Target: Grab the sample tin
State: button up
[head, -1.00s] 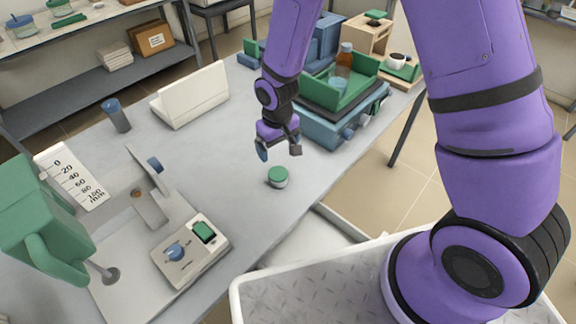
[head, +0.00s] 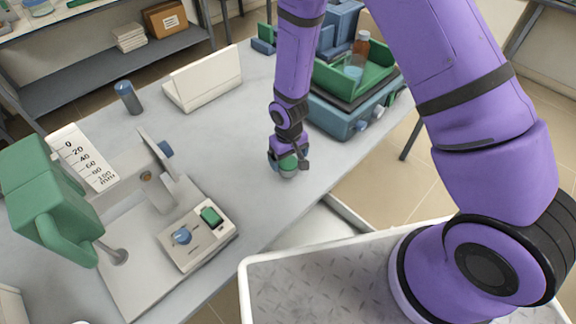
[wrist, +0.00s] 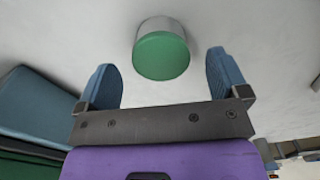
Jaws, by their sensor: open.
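The sample tin (head: 288,171) is a small round tin with a green lid and a pale metal side. It stands upright on the grey table (head: 232,130), and my gripper partly hides it in the head view. In the wrist view the tin (wrist: 162,54) lies ahead, between the lines of the two blue fingers. My gripper (wrist: 168,82) is open and empty, with a finger on either side. In the head view my gripper (head: 289,160) is down at the tin. I cannot tell whether a finger touches it.
A blue machine with a green tray (head: 345,85) stands behind and right of the tin. A device with a green handle (head: 45,195) and a control box (head: 197,235) stand to the left. A cream folded panel (head: 203,78) and a blue-capped cylinder (head: 128,97) stand further back.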

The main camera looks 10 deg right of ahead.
aim_at(288, 162)
jog(key=shift+f, duration=1.6)
jog(key=c, duration=1)
jog(key=shift+c, duration=0.2)
jog(key=shift+r, duration=0.15)
